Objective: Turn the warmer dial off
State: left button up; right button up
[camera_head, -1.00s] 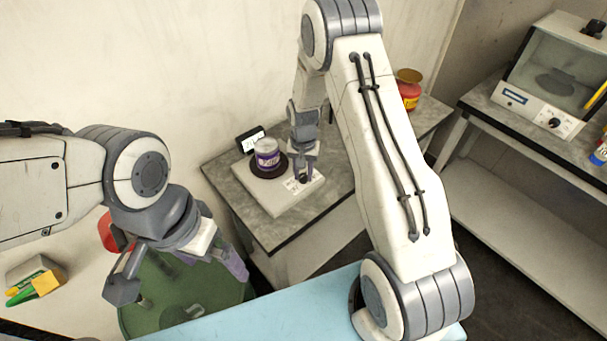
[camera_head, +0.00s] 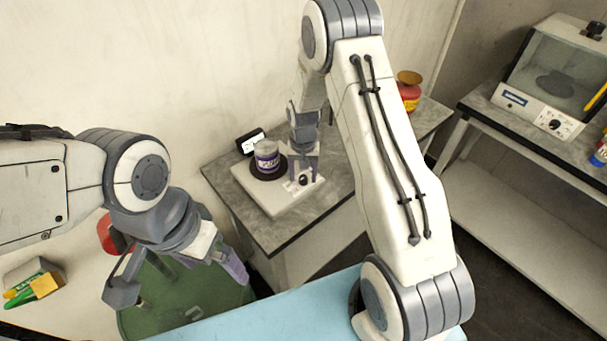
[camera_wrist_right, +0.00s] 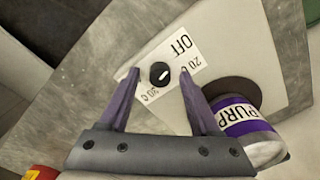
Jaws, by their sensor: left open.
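The warmer (camera_head: 283,207) is a pale flat box on the grey bench, with a black dial (camera_head: 304,180) on a white label. In the right wrist view the dial (camera_wrist_right: 159,74) has a slanted white mark; the label reads OFF, 20 C and 30 C. I cannot tell which end of the mark is the pointer. My right gripper (camera_head: 304,176) is open above the warmer; in its wrist view the fingertips (camera_wrist_right: 158,76) stand either side of the dial, apart from it. My left gripper (camera_head: 178,280) is open and empty over a green round surface.
A purple-labelled jar (camera_head: 267,157) sits on a dark disc on the warmer, close beside my right gripper. A small black sign (camera_head: 250,141) stands behind it. A clear-lidded machine (camera_head: 545,85) stands on the right bench.

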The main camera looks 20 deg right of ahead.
aim_at(303, 177)
notch_tip(303, 177, up, 10)
jog(key=b, duration=0.2)
jog(key=shift+r, duration=0.2)
dwell(0.6)
